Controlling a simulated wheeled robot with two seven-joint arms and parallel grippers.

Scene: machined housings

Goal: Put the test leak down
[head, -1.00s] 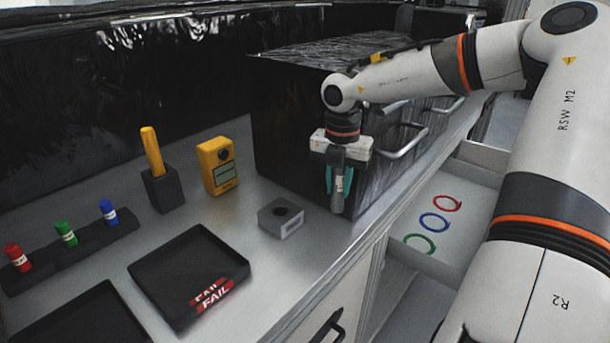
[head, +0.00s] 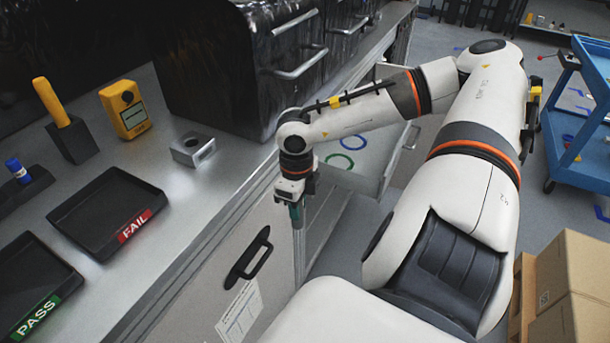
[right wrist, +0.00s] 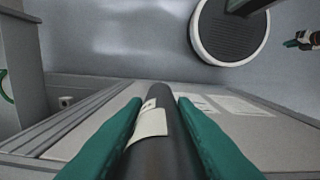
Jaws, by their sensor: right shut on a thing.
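My right gripper (head: 296,213) is shut on the test leak, a dark grey cylinder (right wrist: 165,155) with a white label. In the right wrist view the cylinder lies between the two teal fingers. In the head view the gripper points down in front of the bench's front face, off the worktop and near the open drawer (head: 350,182). The held cylinder is small there and hard to separate from the cabinet edge behind it.
The FAIL tray (head: 72,220), PASS tray (head: 62,268) and a metal housing (head: 192,150) stand on the bench. A yellow meter (head: 125,108) is behind. Coloured rings lie in the drawer. A blue cart (head: 585,110) and cardboard boxes (head: 575,285) are at right.

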